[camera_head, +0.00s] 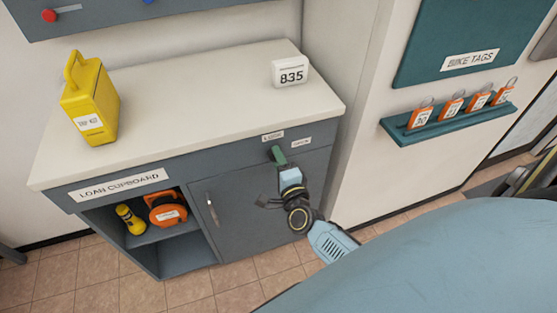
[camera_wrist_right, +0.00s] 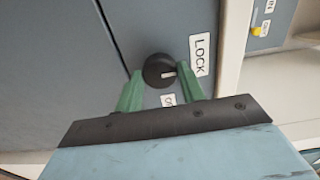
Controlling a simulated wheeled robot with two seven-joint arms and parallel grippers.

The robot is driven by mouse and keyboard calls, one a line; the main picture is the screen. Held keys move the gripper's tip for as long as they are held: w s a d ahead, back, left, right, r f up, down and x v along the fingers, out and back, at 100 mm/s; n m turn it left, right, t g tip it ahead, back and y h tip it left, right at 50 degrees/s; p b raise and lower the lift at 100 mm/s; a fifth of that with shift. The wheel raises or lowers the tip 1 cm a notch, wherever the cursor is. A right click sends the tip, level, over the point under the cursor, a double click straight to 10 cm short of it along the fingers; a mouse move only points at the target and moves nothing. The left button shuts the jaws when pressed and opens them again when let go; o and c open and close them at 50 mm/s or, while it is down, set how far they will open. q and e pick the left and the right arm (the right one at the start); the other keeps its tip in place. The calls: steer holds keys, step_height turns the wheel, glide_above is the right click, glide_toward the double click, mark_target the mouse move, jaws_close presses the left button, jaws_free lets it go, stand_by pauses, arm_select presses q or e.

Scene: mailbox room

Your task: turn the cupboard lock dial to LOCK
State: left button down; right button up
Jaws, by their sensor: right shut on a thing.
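The lock dial (camera_wrist_right: 158,71) is a round black knob with a white mark on the grey cupboard front, in the right wrist view. Its mark points right there, toward the LOCK label (camera_wrist_right: 199,55). A second label (camera_wrist_right: 168,99) below the dial is partly hidden by a finger. My right gripper (camera_wrist_right: 160,88) has its green fingers on either side of the dial, shut on it. In the head view my right gripper (camera_head: 279,156) is at the cupboard's upper right front and hides the dial. My left gripper is not in view.
The loan cupboard (camera_head: 232,215) has a closed door and an open shelf with an orange reel (camera_head: 167,209) and a yellow torch (camera_head: 130,219). A teal tag shelf (camera_head: 450,124) is at right.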

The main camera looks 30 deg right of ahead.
steer(key=o, duration=1)
steer(key=v, duration=1.3)
steer(key=shift+s, duration=0.2)
